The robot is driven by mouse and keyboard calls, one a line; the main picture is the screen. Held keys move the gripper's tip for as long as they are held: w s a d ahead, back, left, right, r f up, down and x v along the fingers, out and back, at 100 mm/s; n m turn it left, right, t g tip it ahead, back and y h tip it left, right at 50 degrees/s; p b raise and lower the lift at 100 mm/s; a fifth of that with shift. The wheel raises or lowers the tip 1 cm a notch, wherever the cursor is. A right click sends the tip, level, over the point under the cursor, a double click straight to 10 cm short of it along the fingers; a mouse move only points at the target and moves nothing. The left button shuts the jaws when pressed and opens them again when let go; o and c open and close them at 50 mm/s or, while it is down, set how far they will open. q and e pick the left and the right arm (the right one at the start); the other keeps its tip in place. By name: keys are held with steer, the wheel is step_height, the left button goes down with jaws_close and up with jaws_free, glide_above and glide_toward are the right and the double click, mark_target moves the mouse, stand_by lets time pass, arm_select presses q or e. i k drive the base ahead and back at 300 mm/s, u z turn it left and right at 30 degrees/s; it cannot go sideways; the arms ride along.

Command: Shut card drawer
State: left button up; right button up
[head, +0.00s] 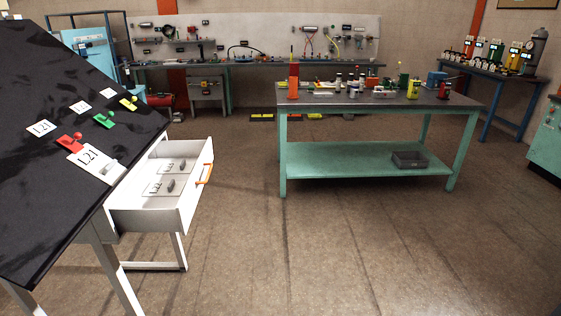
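The white card drawer (189,213) stands pulled out from under the black-topped table at the left. Its front carries an orange handle (204,174) and faces right. Inside the drawer lie white cards (167,185) with grey clip-like pieces on them; one card seems to read L21. Neither of my grippers shows in the head view, so nothing of mine is seen touching the drawer or its handle.
The black tabletop (60,95) holds white cards and red, green and yellow clips. A green workbench (375,103) with bottles and tools stands ahead, a grey bin (410,160) on its lower shelf. The floor (270,250) between is clear.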

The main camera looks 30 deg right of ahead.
mark_target(130, 212)
steer(key=z, duration=0.2)
steer(key=i, duration=0.25)
steer(key=u, duration=0.35)
steer(key=k, duration=1)
steer(key=z, duration=0.55)
steer(key=i, duration=0.85)
steer(key=u, duration=0.6)
steer(key=i, duration=0.8)
steer(key=u, duration=0.8)
